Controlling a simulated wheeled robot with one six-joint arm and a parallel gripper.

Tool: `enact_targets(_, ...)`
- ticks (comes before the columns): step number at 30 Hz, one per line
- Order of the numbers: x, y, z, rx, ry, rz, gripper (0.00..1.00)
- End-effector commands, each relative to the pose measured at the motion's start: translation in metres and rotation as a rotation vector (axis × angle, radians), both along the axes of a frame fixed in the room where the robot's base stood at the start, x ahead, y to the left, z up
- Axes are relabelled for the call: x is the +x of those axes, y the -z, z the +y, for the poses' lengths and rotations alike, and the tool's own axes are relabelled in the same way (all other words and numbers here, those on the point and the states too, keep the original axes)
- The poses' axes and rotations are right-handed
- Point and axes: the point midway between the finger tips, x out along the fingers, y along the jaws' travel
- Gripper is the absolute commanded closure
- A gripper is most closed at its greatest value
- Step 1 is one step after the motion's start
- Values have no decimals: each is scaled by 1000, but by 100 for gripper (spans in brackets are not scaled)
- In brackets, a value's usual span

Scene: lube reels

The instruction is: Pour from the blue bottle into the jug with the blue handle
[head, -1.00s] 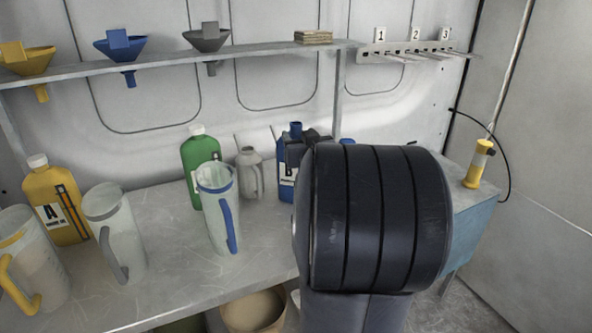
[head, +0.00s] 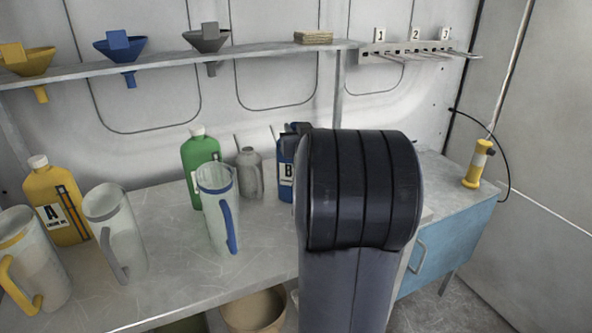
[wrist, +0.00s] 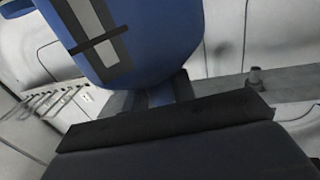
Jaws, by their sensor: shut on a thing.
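The blue bottle (head: 286,162) with a "B" label stands about upright at the back of the bench, its right side hidden by my arm. It fills the upper part of the wrist view (wrist: 150,35). My gripper (wrist: 160,95) is shut on it; in the head view the gripper is mostly hidden behind my arm. I cannot tell whether the bottle's base touches the bench. The jug with the blue handle (head: 216,215) stands upright on the bench, left of and nearer than the bottle. It looks clear and empty.
A green bottle (head: 197,155) and a grey can (head: 250,175) stand behind the jug. A grey-handled jug (head: 115,230), a yellow-handled jug (head: 35,260) and a yellow bottle (head: 58,205) are at left. A shelf (head: 180,60) with funnels runs above. Bench front is clear.

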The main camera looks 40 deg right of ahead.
Motion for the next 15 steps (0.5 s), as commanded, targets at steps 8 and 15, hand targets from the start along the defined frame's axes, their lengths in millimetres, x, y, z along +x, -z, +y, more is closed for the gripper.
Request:
enact_targets(8,0,0,0,0,0,1,100)
enact_targets(15,0,0,0,0,0,1,100)
